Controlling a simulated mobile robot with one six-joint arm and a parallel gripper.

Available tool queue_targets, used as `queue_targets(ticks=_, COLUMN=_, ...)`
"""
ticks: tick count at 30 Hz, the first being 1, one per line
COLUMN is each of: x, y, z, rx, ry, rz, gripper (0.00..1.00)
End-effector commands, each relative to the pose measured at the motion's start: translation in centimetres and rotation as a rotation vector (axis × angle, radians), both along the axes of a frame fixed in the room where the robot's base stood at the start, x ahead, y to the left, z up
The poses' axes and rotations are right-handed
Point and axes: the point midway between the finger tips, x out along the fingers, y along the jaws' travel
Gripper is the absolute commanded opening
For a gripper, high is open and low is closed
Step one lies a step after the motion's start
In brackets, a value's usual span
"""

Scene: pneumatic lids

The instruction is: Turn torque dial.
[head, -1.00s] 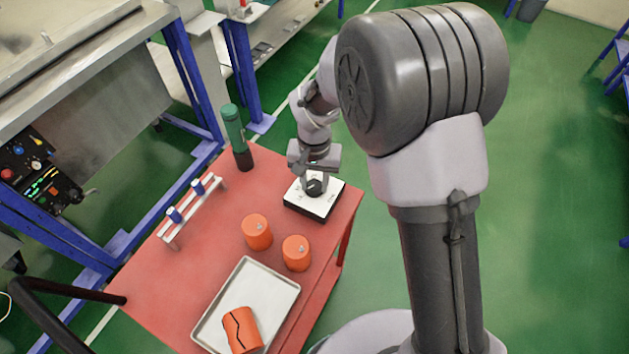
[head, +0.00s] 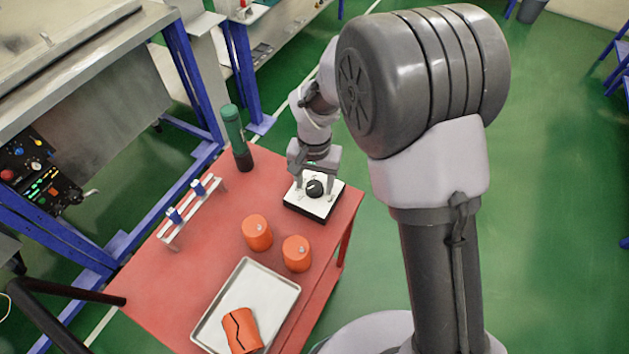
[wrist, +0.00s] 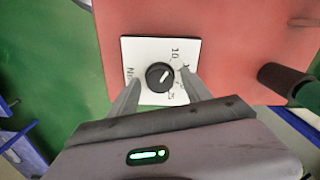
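The torque dial is a round black knob (head: 315,188) on a white-topped square box (head: 325,205) at the right corner of the red table. In the wrist view the knob (wrist: 160,76) has a white pointer line aimed up and to the right, on a white plate (wrist: 134,52) with printed marks, "10" and "Nm" legible. My gripper (head: 314,182) is over the box. The gripper is open and empty.
Two orange cylinders (head: 257,232) (head: 297,253) stand in front of the box. A metal tray (head: 274,287) holds an orange piece (head: 241,331) with a black zigzag line. A green and black tool (head: 236,137) stands upright behind; a white rack (head: 190,214) with blue pieces is at left.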

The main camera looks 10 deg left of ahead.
Motion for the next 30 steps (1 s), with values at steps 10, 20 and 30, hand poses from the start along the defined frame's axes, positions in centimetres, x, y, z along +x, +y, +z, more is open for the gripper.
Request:
queue_targets(ticks=10, x=0.1, y=0.0, z=3.3, rx=0.001, ry=-0.003, rz=0.001, gripper=0.57)
queue_targets(ticks=20, x=0.1, y=0.0, z=14.1, rx=0.002, ry=-0.003, rz=0.001, gripper=0.57)
queue_targets(ticks=30, x=0.0, y=0.0, z=17.5, rx=0.000, ry=0.000, rz=0.000, gripper=0.57)
